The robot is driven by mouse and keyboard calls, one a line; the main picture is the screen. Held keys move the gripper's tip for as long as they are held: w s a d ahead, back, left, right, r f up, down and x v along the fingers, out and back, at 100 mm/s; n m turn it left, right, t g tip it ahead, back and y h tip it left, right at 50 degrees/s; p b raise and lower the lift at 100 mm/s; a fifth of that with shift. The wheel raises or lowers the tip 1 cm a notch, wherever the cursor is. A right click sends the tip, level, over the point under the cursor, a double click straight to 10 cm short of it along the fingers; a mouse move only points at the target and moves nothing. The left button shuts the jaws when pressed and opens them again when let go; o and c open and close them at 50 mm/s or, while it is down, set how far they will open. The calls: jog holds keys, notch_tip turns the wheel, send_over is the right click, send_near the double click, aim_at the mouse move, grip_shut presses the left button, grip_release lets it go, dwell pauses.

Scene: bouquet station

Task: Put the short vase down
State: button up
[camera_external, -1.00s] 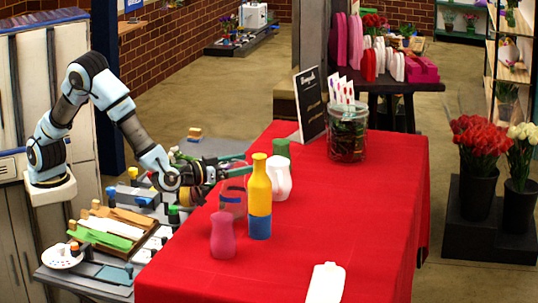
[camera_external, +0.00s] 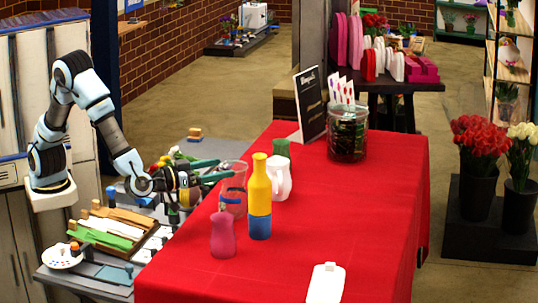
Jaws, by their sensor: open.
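A clear glass vase (camera_external: 234,203), which looks like the short vase, stands upright at the left edge of the red table (camera_external: 330,215). My gripper (camera_external: 226,169) is open just left of the vase's upper part, its two dark green fingers spread and empty. Whether a finger still touches the glass I cannot tell. A yellow bottle-shaped vase with a blue base (camera_external: 259,195) stands close to its right. A pink vase (camera_external: 222,238) stands in front of it.
A white vase (camera_external: 280,180) and a green one (camera_external: 282,149) stand behind the yellow one. A glass jar (camera_external: 347,135) and a black sign (camera_external: 310,103) are at the back. A white flat item (camera_external: 326,284) lies at the front. The table's right side is clear.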

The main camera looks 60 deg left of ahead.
jog(key=s, duration=0.4)
jog(key=shift+b, duration=0.3)
jog(key=a+f+m+g+h+p, duration=0.1)
jog(key=a+f+g, duration=0.25)
jog(key=a, duration=0.25)
jog(key=a+f+m+g+h, duration=0.1)
jog(key=a+f+m+g, duration=0.1)
jog(key=a+g, duration=0.3)
jog(key=a+f+m+g+h+p, duration=0.1)
jog(key=a+f+g+h, duration=0.15)
jog(key=a, duration=0.45)
jog(key=s+a+f+n+g+y, duration=0.1)
jog(key=s+a+f, duration=0.1)
jog(key=a, duration=0.4)
jog(key=s+a+f+n+g+y+b, duration=0.1)
jog(key=s+a+f+g+y, duration=0.1)
jog(key=a, duration=0.5)
jog(key=s+a+f+g+y+b, duration=0.1)
jog(key=s+a+f+g, duration=0.1)
jog(key=a, duration=0.5)
jog(key=shift+s+a+f+n, duration=0.1)
jog(key=shift+s+f+n, duration=0.1)
jog(key=shift+s, duration=0.25)
jog(key=shift+s+a+f+n, duration=0.1)
jog(key=shift+s+n, duration=0.1)
jog(key=shift+s, duration=0.2)
